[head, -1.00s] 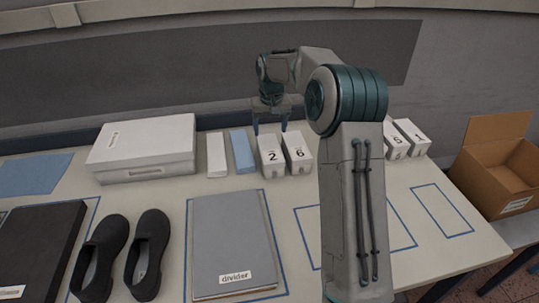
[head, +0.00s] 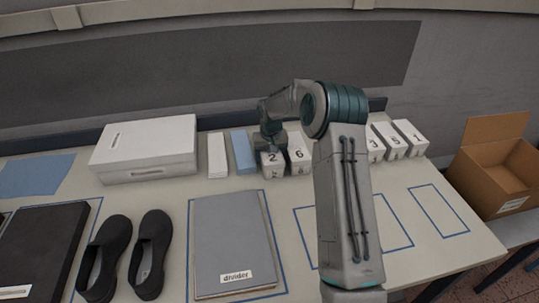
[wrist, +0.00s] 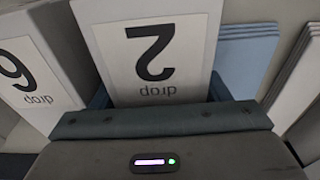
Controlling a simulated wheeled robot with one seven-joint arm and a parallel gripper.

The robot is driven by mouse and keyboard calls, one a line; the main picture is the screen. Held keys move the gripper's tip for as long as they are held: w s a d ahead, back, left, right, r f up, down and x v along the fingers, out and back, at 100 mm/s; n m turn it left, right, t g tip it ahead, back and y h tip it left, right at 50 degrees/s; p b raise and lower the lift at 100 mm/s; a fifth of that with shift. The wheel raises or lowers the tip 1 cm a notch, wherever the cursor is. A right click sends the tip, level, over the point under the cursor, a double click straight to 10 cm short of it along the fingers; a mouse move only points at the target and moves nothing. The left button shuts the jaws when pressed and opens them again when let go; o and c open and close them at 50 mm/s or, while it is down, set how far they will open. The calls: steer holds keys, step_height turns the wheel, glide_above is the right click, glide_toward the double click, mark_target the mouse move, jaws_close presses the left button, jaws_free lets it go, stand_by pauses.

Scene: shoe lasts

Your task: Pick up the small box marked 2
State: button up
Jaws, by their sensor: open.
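The small white box marked 2 (head: 273,170) stands on the table beside the box marked 6 (head: 299,155). My gripper (head: 271,145) is down over the box marked 2 and hides its upper part in the head view. In the wrist view the box marked 2 (wrist: 155,50) sits between my open fingers, its label upside down. The box marked 6 (wrist: 30,75) is close on the left there. Whether the fingers touch the box cannot be told.
A blue pad (head: 243,152) and a white pad (head: 217,155) lie left of the box. A large white box (head: 145,150), a grey divider (head: 232,235) and black shoes (head: 150,254) are further left and in front. Boxes marked 3, 5 and 1 (head: 410,138) stand right. An open cardboard box (head: 492,175) is far right.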

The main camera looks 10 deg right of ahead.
steer(key=c, duration=0.7)
